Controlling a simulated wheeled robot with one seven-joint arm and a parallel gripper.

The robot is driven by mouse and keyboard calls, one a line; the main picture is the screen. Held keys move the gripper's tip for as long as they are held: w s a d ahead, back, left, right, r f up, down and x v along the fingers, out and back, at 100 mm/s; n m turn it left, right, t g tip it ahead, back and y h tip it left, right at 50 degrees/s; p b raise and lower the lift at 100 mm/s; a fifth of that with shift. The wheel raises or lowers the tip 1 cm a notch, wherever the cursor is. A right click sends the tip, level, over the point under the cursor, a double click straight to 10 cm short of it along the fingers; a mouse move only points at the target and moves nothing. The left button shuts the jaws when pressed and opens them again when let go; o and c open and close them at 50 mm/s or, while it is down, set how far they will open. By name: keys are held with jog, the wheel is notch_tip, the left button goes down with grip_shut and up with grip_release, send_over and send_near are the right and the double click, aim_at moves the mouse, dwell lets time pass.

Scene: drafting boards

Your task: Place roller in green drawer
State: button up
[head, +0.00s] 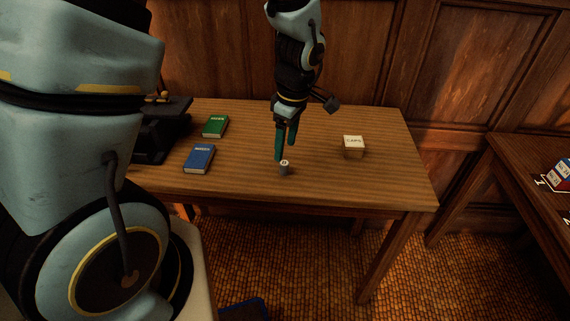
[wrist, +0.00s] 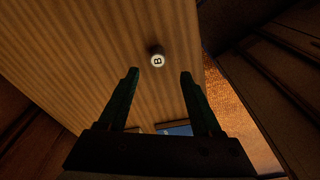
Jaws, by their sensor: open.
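A small dark cylinder (head: 285,168) with a pale, marked top stands upright on the wooden table near its front edge; it may be the roller. My gripper (head: 284,151) points down just above and behind it, fingers apart and empty. In the wrist view the cylinder (wrist: 157,60) shows just beyond the gap between the open green fingertips (wrist: 160,72), with a dark character on its round top. It is not between the fingers. I see no green drawer in either view.
On the table (head: 385,185) lie a green book (head: 215,126) and a blue book (head: 199,158) at left. A small box with a white labelled top (head: 353,146) stands at right. A dark machine (head: 160,125) stands at the left end. A blue object (head: 245,309) shows below, partly cut off.

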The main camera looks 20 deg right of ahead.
aim_at(284, 162)
jog(key=shift+w+f+p, duration=0.2)
jog(key=shift+f+p, duration=0.2)
jog(key=shift+f, duration=1.4)
jog(key=shift+w+f+p, duration=0.15)
jog(key=shift+f+p, duration=0.25)
jog(key=shift+f, duration=1.35)
grip_shut()
